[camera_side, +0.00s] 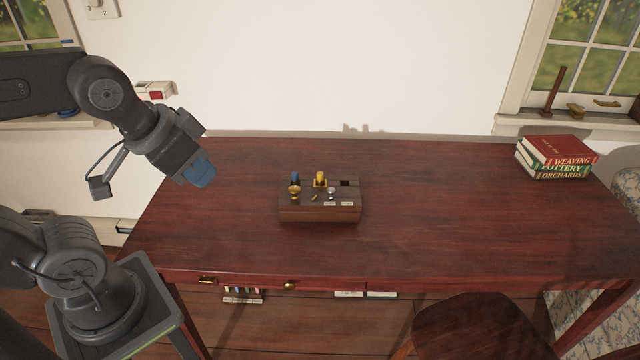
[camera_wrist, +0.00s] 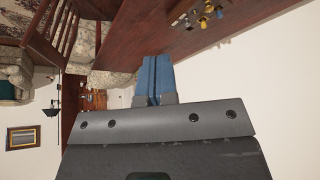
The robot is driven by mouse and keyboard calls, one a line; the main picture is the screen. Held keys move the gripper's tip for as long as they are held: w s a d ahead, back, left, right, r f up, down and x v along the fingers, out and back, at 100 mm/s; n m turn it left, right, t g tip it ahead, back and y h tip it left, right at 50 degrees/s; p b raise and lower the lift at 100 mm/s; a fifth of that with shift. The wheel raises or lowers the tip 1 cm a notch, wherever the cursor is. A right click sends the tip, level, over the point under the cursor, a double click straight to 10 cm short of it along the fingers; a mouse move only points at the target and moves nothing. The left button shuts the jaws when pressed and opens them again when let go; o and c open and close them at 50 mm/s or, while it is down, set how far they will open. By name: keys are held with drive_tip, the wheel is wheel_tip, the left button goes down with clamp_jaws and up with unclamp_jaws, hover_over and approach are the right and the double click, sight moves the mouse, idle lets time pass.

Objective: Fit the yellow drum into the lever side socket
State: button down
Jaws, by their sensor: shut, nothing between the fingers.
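A brown wooden block (camera_side: 318,212) sits near the middle of the table. A yellow piece (camera_side: 320,179) stands at its back, between a blue piece (camera_side: 295,180) on the left and a dark, empty-looking opening (camera_side: 345,183) on the right. A brass knob, a small lever-like part and a silver knob (camera_side: 332,191) are on its front part. In the wrist view the block is at the top edge, with the yellow piece (camera_wrist: 204,23) and the blue piece (camera_wrist: 220,14) small. My gripper (camera_side: 200,175) is shut and empty, well left of the block and above the table; its blue fingers (camera_wrist: 154,78) are together.
Stacked books (camera_side: 557,157) lie at the table's back right. A chair (camera_side: 475,328) stands at the front. The table top (camera_side: 440,210) is clear around the block. A white wall (camera_side: 330,70) and windows are behind.

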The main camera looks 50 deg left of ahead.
drive_tip(key=c, duration=1.8)
unclamp_jaws()
drive_tip(key=o, duration=0.9)
drive_tip(key=shift+w, duration=0.1)
drive_tip(key=n+g+y, duration=0.2)
drive_tip(key=n, duration=0.4)
hover_over(320, 173)
drive_tip(key=s, duration=0.2)
wheel_tip(320, 173, down, 22)
drive_tip(key=shift+d+x, duration=0.15)
drive_tip(key=shift+x, duration=0.85)
drive_tip(key=shift+d+x, duration=0.2)
drive_tip(key=shift+x, duration=0.85)
drive_tip(key=shift+d+x, duration=0.15)
drive_tip(key=shift+x, duration=0.85)
